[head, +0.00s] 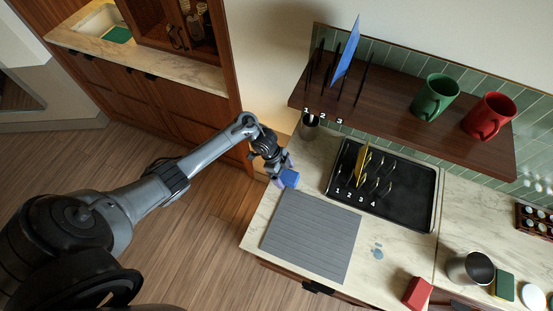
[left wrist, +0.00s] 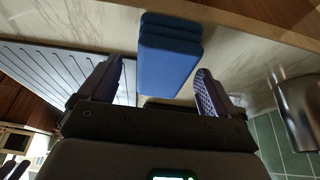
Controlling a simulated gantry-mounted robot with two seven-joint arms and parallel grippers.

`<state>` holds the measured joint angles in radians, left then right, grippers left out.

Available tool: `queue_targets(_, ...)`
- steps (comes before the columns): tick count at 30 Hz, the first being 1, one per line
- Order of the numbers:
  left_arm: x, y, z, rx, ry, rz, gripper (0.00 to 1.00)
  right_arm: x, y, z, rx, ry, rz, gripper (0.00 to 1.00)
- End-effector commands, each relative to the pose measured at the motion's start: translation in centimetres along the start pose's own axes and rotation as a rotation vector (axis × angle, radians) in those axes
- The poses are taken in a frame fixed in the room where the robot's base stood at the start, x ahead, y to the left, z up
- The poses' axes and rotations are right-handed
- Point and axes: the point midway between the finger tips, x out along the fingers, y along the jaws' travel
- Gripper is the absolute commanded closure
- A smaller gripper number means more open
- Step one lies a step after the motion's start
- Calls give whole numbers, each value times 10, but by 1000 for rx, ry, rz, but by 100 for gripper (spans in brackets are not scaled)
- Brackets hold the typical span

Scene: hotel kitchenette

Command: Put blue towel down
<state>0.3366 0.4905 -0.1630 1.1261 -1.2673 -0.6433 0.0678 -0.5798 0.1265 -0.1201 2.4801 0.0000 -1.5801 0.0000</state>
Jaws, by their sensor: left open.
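The blue towel (head: 291,178) is a small folded block on the marble counter, near the counter's left edge and just above the grey ribbed mat (head: 311,237). In the left wrist view the towel (left wrist: 168,58) shows its stacked folds. My left gripper (head: 281,172) is at the towel, its fingers partly covering it in the head view. In the left wrist view my left gripper (left wrist: 155,82) is open, with the towel ahead of and between the spread fingertips. I cannot tell whether a finger touches it. My right gripper is not in view.
A metal cup (head: 309,126) stands close behind the towel. A black tray (head: 408,207) with a numbered rack lies to the right. Above it, a wooden shelf (head: 388,116) holds a green mug (head: 434,97) and a red mug (head: 489,117). A red block (head: 417,293) sits at the front.

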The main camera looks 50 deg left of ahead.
Motion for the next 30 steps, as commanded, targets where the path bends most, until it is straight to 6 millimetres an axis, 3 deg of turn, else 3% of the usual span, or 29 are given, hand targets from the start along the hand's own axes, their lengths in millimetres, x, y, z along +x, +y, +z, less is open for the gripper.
queue_targets(12,-81,-2,1,3,-5,-6,9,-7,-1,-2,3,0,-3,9)
queue_targets(19,-109,-1,1,3,-4,-4,9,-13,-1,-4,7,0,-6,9)
queue_targets(22,-110,1,-3,7,-3,-13,9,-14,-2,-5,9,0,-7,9)
queue_targets(25,-96,8,-16,24,2,-56,9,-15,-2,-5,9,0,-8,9)
queue_targets(30,-60,38,-64,20,24,-227,9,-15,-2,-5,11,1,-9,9)
